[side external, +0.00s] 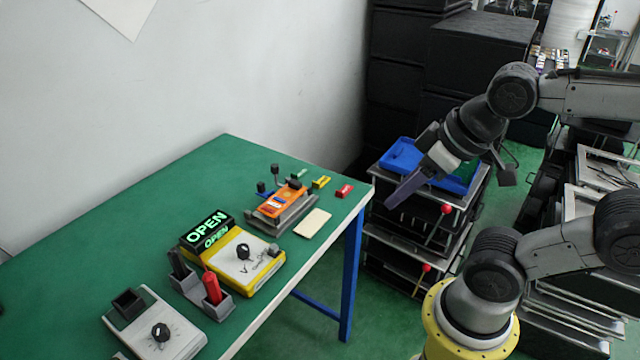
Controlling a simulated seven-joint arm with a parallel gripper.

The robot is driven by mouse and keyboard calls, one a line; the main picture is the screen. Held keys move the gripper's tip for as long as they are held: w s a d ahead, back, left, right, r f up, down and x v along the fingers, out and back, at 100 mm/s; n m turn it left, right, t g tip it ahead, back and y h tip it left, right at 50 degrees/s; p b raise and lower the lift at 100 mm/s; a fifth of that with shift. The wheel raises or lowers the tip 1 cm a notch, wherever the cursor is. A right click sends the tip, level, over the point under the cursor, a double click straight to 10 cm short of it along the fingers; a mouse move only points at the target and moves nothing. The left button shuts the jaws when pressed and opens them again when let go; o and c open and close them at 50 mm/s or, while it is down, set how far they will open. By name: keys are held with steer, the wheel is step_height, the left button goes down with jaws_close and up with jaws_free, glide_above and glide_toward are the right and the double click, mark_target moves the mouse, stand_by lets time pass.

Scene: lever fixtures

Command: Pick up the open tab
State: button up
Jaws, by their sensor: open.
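A black sign with glowing green letters reading OPEN (207,229) stands at the back of a yellow box with a white face and a black knob (243,251). Small loose tabs lie near the table's far right corner: a yellow one (321,182), a red one (344,190) and a pale green one (299,174). Their markings are too small to read, so I cannot tell whether one is the open tab. My gripper (404,190) is open, off the table's right edge, apart from all of these. No object shows in it.
An orange device (281,203) sits on a grey base beside a beige card (312,223). A grey holder with red and black handles (212,288) and a white knob box (155,325) stand nearer. A blue tray (402,153) rests on a cart behind my gripper. The green table's left part is clear.

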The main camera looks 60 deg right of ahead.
steer(key=w+d+r+n+t+h, duration=0.1)
steer(key=w+d+r+n+t, duration=0.2)
steer(key=w, duration=0.6)
steer(key=w+d+r+n+t, duration=0.15)
steer(key=w+r+t, duration=0.3)
steer(key=w, duration=0.45)
steer(key=m+y, duration=0.1)
steer(key=m, duration=0.4)
glide_toward(321, 190)
steer(key=shift+n, duration=0.25)
steer(key=w, duration=0.4)
steer(key=shift+w+f, duration=0.15)
steer(key=x, duration=0.2)
steer(key=r+x, duration=0.1)
steer(key=x, duration=0.1)
steer(key=shift+w, duration=0.2)
steer(key=shift+w+f, duration=0.25)
steer(key=shift+w, duration=0.3)
jaws_close()
